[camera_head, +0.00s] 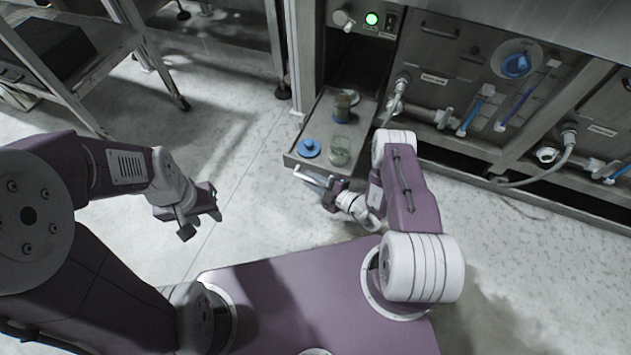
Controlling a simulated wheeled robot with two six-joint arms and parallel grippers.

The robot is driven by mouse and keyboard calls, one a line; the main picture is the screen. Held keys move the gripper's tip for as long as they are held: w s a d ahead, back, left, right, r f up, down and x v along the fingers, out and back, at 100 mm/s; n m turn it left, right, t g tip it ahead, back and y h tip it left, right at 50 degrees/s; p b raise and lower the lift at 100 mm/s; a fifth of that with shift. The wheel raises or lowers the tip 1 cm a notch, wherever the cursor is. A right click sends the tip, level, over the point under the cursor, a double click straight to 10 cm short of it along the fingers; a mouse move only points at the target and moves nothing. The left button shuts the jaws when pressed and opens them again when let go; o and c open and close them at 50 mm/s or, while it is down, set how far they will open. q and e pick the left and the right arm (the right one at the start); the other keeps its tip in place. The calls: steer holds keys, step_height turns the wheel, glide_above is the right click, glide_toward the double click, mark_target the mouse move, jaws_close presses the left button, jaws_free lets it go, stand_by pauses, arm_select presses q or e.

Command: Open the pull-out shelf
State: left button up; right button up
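The pull-out shelf (313,127) is a grey metal tray that sticks out from the bay in the machine front, over the floor. A blue lid (309,148), a clear glass jar (340,152) and a jar with brownish contents (343,106) stand on it. A light handle bar (308,176) shows at its front edge. My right gripper (322,188) is at that front edge, by the bar; whether its fingers are closed around the bar is too small to tell. My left gripper (201,218) hangs over bare floor left of the shelf, fingers apart and empty.
The machine front (440,65) with hoses, valves and blue-marked tubes stands right of the shelf. A green-lit button (371,19) is above the bay. A metal rack (90,65) stands at upper left. The floor between rack and shelf is clear.

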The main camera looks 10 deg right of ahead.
steer(key=p+v, duration=0.3)
steer(key=v, duration=0.4)
steer(key=shift+s+d+r, duration=0.15)
steer(key=shift+s+d, duration=0.1)
steer(key=shift+s+d+p, duration=0.3)
steer(key=shift+s, duration=0.2)
